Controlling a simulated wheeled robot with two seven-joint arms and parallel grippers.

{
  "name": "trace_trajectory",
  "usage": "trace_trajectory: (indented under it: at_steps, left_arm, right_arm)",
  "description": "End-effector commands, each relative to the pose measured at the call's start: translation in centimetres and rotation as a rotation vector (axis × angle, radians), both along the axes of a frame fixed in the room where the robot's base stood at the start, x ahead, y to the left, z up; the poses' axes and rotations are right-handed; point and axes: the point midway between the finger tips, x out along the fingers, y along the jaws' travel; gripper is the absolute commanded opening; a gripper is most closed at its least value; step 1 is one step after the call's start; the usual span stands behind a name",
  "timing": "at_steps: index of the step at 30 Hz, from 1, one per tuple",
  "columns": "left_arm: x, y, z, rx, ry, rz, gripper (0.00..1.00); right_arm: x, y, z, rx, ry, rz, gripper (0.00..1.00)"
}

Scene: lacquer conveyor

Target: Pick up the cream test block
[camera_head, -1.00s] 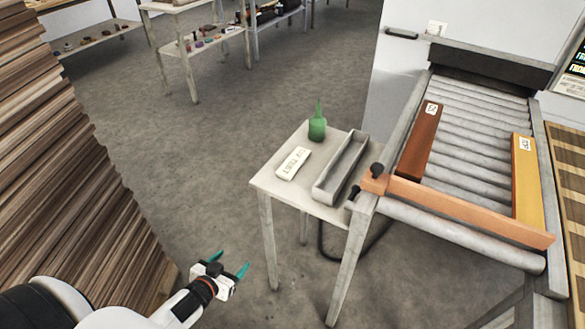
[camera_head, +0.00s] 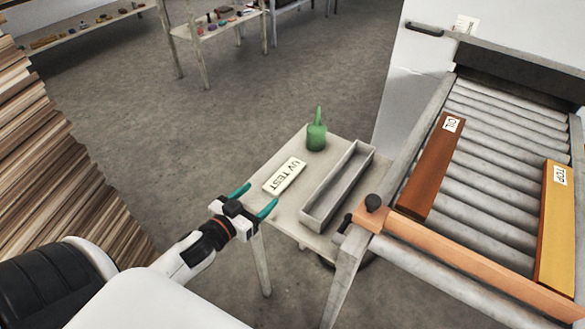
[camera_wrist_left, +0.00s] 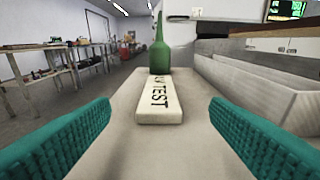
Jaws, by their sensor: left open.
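The cream test block (camera_head: 285,176), marked "UV TEST", lies flat on a small pale table (camera_head: 290,212). In the left wrist view the block (camera_wrist_left: 158,108) lies ahead, centred between my teal fingers. My left gripper (camera_head: 257,197) is open and empty at the table's near left edge, short of the block and not touching it. In the left wrist view the gripper's fingers (camera_wrist_left: 160,135) are spread wide to either side. My right gripper is not in view.
A green bottle (camera_head: 316,134) stands behind the block. A grey open trough (camera_head: 340,185) lies to its right. Farther right is a roller conveyor (camera_head: 480,184) with a brown board (camera_head: 432,168) and a yellow board (camera_head: 556,220), closed by an orange bar (camera_head: 470,262). Stacked wood (camera_head: 50,170) stands left.

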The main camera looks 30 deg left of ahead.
Motion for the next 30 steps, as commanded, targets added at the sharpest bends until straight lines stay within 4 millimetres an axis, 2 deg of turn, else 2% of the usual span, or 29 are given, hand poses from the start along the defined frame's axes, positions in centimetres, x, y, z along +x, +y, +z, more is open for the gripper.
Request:
trace_trajectory:
  at_steps: [3, 9, 14, 19, 24, 30]
  left_arm:
    - [2.2, -0.1, -0.2, 0.000, -0.003, 0.000, 0.71]
    - [5.2, -0.3, -0.8, -0.001, -0.001, 0.001, 0.71]
    - [6.2, -0.4, -1.0, 0.001, 0.001, 0.002, 0.71]
    - [8.4, -0.5, -1.7, 0.000, -0.001, 0.001, 0.71]
    - [10.5, -0.7, -2.2, 0.000, 0.000, 0.001, 0.71]
    - [10.9, -0.8, -2.4, 0.000, 0.001, 0.001, 0.71]
  right_arm:
    - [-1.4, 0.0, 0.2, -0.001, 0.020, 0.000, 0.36]
    - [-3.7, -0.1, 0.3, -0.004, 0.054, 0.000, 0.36]
    - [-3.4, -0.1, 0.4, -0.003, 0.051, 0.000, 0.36]
    - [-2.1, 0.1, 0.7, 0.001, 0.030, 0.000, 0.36]
    - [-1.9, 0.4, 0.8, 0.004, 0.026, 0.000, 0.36]
    - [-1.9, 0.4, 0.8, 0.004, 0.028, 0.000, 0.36]
